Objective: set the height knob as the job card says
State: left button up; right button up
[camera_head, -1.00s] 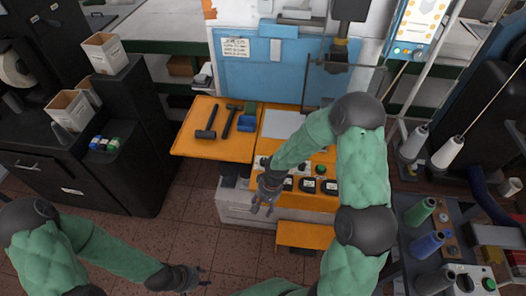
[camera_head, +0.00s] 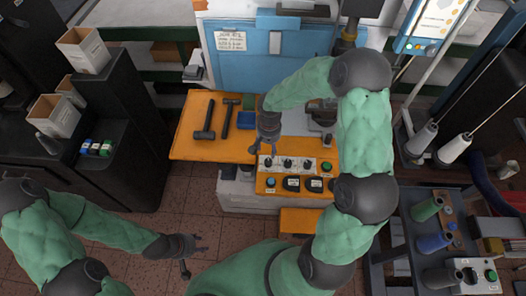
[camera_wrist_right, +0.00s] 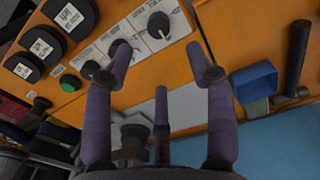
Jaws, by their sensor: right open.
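The control panel (camera_head: 262,186) is orange, with a row of dark knobs on a white strip. The left (camera_head: 268,162), middle (camera_head: 287,163) and right knob (camera_head: 307,164) show in the head view; their labels are too small to read there. In the right wrist view, one knob (camera_wrist_right: 158,25) is near the top, another (camera_wrist_right: 119,49) lies close to a fingertip. I cannot tell which sets height. The job card (camera_head: 230,41) is probably the white sheet on the blue board, unreadable. My right gripper (camera_head: 262,152) is open, empty, above the panel's left end. My left gripper (camera_head: 196,254) is open over the floor.
Two dark hammers (camera_head: 206,117) (camera_head: 228,117) and a blue tray (camera_head: 246,120) lie on the orange shelf left of my right gripper.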

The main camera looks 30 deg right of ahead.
aim_at(268, 161)
notch_tip(268, 161, down, 10)
jog(key=shift+s+f+b, duration=0.15)
jog(key=shift+f+b, duration=0.1)
jog(key=shift+b, duration=0.3)
grip_shut()
